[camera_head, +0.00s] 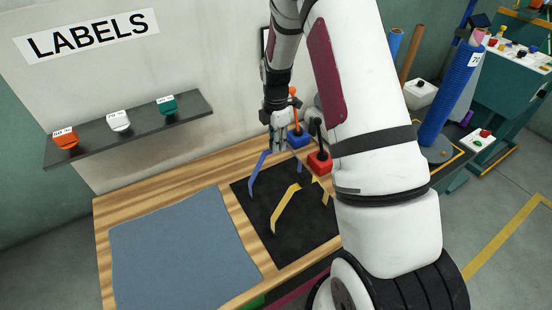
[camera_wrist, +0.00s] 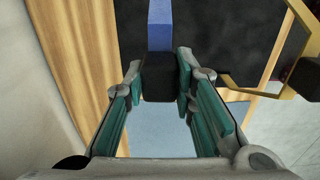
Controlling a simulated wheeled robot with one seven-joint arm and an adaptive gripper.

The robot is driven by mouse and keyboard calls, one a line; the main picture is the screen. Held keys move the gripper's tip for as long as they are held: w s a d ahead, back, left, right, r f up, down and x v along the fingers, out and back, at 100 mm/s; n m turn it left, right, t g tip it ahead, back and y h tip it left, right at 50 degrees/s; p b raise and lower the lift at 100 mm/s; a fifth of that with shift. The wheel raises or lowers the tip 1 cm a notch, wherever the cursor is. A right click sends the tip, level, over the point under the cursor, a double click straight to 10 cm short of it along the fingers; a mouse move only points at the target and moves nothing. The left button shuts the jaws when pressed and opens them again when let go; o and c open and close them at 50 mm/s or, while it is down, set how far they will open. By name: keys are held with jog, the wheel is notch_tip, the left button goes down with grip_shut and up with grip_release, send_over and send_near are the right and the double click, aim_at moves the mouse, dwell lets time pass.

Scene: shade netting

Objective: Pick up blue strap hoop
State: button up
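The blue strap hoop (camera_head: 258,172) stands on the black mat (camera_head: 262,222), one slanted leg in plain sight in the head view. My gripper (camera_head: 279,145) is over its upper part and hides much of it. In the wrist view the blue strap (camera_wrist: 160,25) runs up from a dark block (camera_wrist: 158,76). The block lies between the two fingertips of my gripper (camera_wrist: 160,72), its sides lined up with them. I cannot tell whether the fingers press on it or only stand beside it.
A yellow strap hoop (camera_head: 283,208) stands close by on the mat. A blue box with an orange lever (camera_head: 298,137) and a red box with a black lever (camera_head: 319,162) stand behind it. A grey-blue cloth (camera_head: 182,250) covers the bench's left. A shelf (camera_head: 130,130) hangs on the wall.

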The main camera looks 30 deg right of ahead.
grip_shut()
